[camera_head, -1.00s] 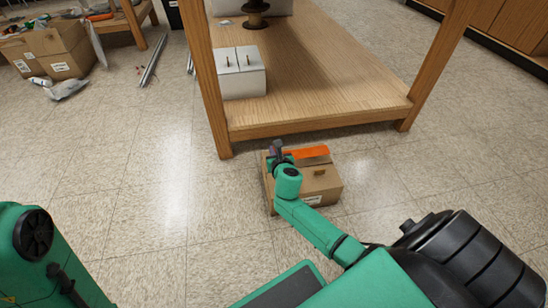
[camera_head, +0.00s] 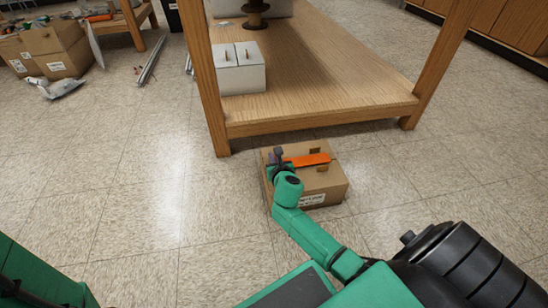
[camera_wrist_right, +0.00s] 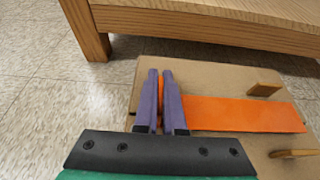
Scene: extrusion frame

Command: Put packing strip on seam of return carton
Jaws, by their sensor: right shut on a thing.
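The return carton (camera_head: 335,183) is a brown box on the floor in front of the wooden table, with a white label on its near side. The packing strip is an orange flat band (camera_head: 308,160) lying along the carton top, between two small wooden blocks. My right gripper (camera_head: 277,156) is shut on the strip's left end. In the right wrist view, its purple fingers (camera_wrist_right: 160,95) pinch that end, and the strip (camera_wrist_right: 240,114) runs right over the carton top (camera_wrist_right: 205,80). I cannot tell if the whole strip touches the carton. The seam is not clear. My left gripper is out of view.
The wooden table (camera_head: 300,124) stands just behind the carton, with its low shelf edge and legs close by. A white box (camera_head: 238,78) sits on the shelf. Another carton (camera_head: 58,62) is at the far left. The floor left of the carton is clear.

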